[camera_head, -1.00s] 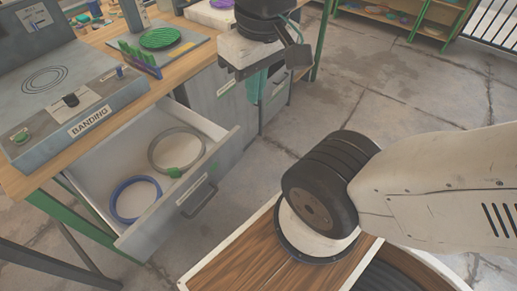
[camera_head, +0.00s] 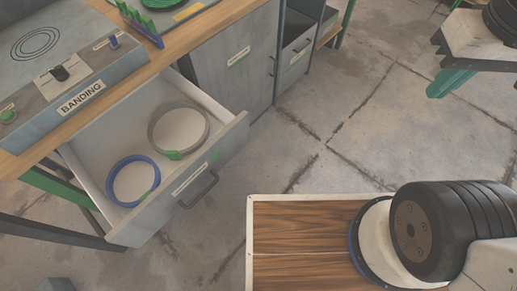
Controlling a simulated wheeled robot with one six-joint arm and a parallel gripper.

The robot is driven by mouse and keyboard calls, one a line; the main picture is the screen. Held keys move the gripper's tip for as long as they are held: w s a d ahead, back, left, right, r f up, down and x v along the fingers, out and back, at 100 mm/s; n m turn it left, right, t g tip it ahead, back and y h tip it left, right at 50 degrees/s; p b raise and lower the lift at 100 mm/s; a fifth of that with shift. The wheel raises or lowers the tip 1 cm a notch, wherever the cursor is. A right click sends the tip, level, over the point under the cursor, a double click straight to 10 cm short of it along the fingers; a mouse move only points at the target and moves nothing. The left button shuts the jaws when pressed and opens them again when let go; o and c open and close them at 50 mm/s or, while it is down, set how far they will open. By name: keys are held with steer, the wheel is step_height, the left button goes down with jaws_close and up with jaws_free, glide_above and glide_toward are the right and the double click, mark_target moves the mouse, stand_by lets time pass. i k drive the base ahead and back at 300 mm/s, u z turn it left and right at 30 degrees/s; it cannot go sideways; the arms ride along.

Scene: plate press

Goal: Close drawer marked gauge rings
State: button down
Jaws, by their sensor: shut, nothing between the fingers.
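A grey drawer (camera_head: 225,152) stands pulled out from under the workbench, with its inside in view. Its front has a dark bar handle (camera_head: 200,190) and a pale label (camera_head: 190,178) too small to read. Inside lie a grey ring (camera_head: 151,130) and a blue ring (camera_head: 112,186), each with a green tab. My gripper (camera_head: 437,88), with teal fingers, is at the upper right, partly cut off by the picture edge. It is shut and empty, well to the right of the drawer and apart from it.
The bench's wooden top (camera_head: 215,20) carries a grey unit marked BANDING (camera_head: 80,98). A closed grey cabinet front (camera_head: 240,85) and another drawer (camera_head: 296,50) are beyond the open drawer. Bare concrete floor (camera_head: 340,130) lies between the drawer and my gripper.

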mark_target(120, 131)
steer(key=u, duration=0.05)
steer(key=k, duration=1.05)
steer(key=u, duration=1.45)
steer(key=i, duration=0.5)
steer(key=u, duration=0.05)
